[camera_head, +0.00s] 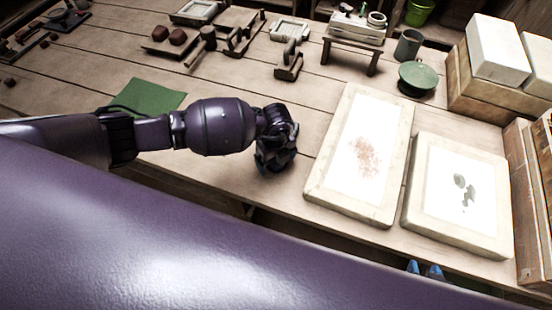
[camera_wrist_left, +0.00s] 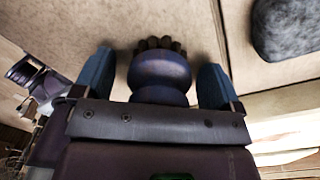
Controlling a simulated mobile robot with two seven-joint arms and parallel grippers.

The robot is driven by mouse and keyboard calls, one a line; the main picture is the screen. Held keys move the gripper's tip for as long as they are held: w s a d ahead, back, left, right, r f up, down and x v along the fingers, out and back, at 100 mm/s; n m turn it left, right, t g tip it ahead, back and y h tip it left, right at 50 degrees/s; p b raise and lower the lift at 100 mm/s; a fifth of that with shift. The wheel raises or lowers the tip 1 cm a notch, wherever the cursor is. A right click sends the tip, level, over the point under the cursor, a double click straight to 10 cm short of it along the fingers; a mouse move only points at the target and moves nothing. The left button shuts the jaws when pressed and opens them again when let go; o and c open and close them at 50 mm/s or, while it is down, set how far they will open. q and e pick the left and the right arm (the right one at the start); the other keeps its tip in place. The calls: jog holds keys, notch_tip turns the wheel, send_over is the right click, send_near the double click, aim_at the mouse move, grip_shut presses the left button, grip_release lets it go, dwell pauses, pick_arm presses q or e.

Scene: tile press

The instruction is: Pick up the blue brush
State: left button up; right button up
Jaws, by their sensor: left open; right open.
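The blue brush (camera_wrist_left: 160,72) shows in the left wrist view as a rounded, dark blue body with a cluster of dark brown tufts at its far end. It lies between the two blue fingers of my left gripper (camera_wrist_left: 156,85), with a visible gap on each side. In the head view my left gripper (camera_head: 276,152) points down over the table near its front edge, left of the pale slabs. I cannot make out the brush separately there. My right gripper (camera_head: 425,270) shows only as two blue fingertips at the bottom edge, below the right slab, apart and empty.
Two pale framed slabs (camera_head: 317,190) (camera_head: 411,225) lie right of my left gripper. A green sheet (camera_head: 148,96) lies to its left. Wooden tools, a small stand (camera_head: 357,38) and a green lidded pot (camera_head: 417,78) stand further back. White blocks (camera_head: 497,50) rest on boxes at right.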

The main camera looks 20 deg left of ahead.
pick_arm(q)
jog(key=shift+c, duration=0.3)
pick_arm(e)
jog(key=shift+s+f, duration=0.2)
jog(key=shift+s, duration=0.1)
pick_arm(q)
jog(key=c, duration=0.7)
jog(key=shift+c, duration=1.2)
jog(key=shift+r+p, duration=1.25)
jog(key=shift+r, duration=8.75)
pick_arm(e)
jog(key=shift+w+a+r, duration=0.1)
jog(key=shift+w+r, duration=0.2)
jog(key=shift+r, duration=0.35)
jog(key=shift+w+d+r, duration=0.1)
jog(key=shift+w+r, duration=0.2)
jog(key=shift+r, duration=0.35)
jog(key=shift+w+a+r, duration=0.1)
jog(key=shift+w+r, duration=0.2)
jog(key=shift+r, duration=0.35)
